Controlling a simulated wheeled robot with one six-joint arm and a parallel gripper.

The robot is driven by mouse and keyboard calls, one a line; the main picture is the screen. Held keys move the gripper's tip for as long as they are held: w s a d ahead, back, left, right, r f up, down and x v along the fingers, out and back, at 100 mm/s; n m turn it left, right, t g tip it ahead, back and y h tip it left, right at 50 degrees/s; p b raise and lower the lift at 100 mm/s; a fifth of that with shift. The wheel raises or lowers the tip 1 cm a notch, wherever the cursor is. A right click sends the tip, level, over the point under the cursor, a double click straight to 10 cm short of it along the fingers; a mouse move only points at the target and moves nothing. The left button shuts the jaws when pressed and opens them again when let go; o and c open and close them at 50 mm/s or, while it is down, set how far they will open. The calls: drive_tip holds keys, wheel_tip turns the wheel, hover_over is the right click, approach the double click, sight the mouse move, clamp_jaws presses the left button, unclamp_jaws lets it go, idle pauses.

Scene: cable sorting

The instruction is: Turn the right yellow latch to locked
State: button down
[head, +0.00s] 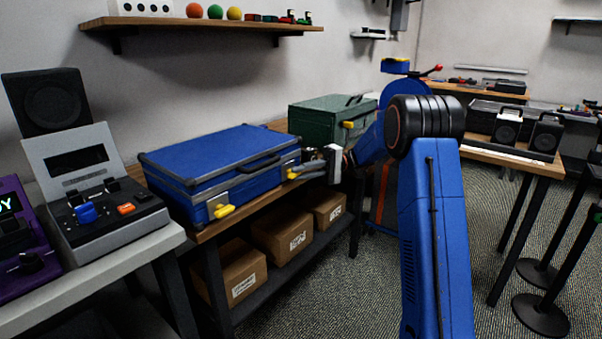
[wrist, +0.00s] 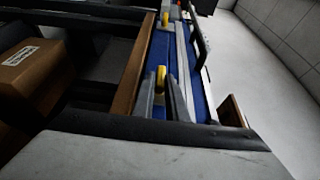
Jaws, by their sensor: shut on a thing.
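A blue case (head: 215,161) with dark edges and a handle lies shut on a wooden shelf top. Its right yellow latch (head: 292,175) is at the right end of the front face. My gripper (head: 301,172) comes in from the right and is shut on this latch. In the wrist view, the yellow latch (wrist: 161,74) shows between the tips of my two grey fingers (wrist: 163,84). The fingers partly hide it, so its exact angle is hard to tell. The left yellow latch (head: 223,211) hangs at the case's front left, apart from my gripper.
A green case (head: 325,122) stands behind the blue one. A grey console (head: 105,212) stands close on the left. Cardboard boxes (head: 282,233) fill the lower shelf. A wall shelf (head: 200,24) runs above. The floor in front of the shelf is open.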

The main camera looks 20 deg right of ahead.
idle(0.5)
drive_tip(key=c, duration=1.8)
unclamp_jaws()
drive_tip(key=shift+o, duration=0.2)
drive_tip(key=shift+d, duration=0.1)
